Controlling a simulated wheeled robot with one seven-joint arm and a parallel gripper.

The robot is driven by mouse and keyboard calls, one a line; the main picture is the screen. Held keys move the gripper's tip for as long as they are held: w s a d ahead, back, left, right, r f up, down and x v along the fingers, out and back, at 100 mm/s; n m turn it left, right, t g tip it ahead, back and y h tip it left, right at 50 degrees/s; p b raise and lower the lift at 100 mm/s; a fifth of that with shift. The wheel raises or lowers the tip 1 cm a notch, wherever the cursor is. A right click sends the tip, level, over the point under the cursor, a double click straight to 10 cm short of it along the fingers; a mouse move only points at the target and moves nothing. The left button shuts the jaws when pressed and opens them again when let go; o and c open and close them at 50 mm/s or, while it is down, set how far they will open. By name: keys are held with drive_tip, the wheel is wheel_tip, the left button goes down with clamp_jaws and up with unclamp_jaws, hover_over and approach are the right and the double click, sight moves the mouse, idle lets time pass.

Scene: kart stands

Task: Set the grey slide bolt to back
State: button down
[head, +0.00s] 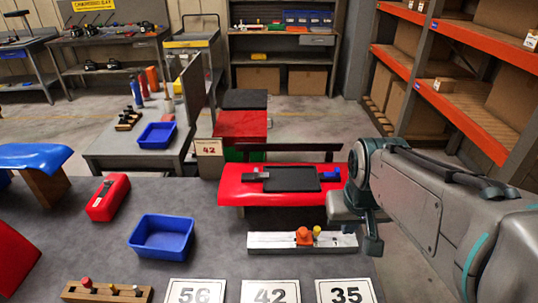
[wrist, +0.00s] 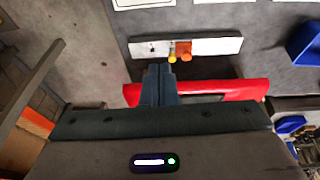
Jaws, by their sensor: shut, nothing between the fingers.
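A red stand (head: 230,195) with a dark flat panel (head: 291,179) lies in the middle of the bench in the head view. A small grey bar (head: 257,174), which looks like the grey slide bolt, sits at the panel's left end; its exact setting is too small to tell. A small blue piece (head: 330,175) sits at the right end. My gripper (head: 372,243) points down, just right of the red stand, shut and empty. In the wrist view my gripper (wrist: 159,70) lies in front of the red stand (wrist: 250,88), and hides part of it; the bolt cannot be made out there.
A white rail (head: 275,242) with an orange block and yellow knob lies in front of the stand, near my gripper. Number cards (head: 270,292) lie at the front edge. A blue tray (head: 162,236) and a red box (head: 108,197) stand left. Orange-edged shelving (head: 470,125) rises right.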

drive_tip(key=w+a+f+y+b, duration=0.1)
drive_tip(key=w+a+y, duration=0.1)
drive_tip(key=w, duration=0.7)
drive_tip(key=w+a+f+y+b, duration=0.1)
drive_tip(key=w+a, duration=0.3)
drive_tip(key=w, duration=0.6)
drive_tip(key=w+a+f+n+t+y+b, duration=0.1)
drive_tip(key=w+a+f+y+b, duration=0.1)
drive_tip(key=w, duration=0.7)
drive_tip(key=shift+w+a+y, duration=0.2)
drive_tip(key=shift+a+y, duration=0.4)
drive_tip(key=shift+a, duration=0.35)
drive_tip(key=p, duration=0.1)
approach(260, 173)
drive_tip(key=f, duration=0.1)
drive_tip(key=w+f, duration=0.1)
drive_tip(key=w+d+f, duration=0.1)
drive_tip(key=f, duration=0.1)
drive_tip(key=shift+d+f, duration=0.1)
drive_tip(key=a+p, duration=0.1)
drive_tip(key=a, duration=0.2)
drive_tip(key=shift+s+a, duration=0.1)
drive_tip(key=shift+a, duration=0.35)
drive_tip(key=shift+f, duration=0.1)
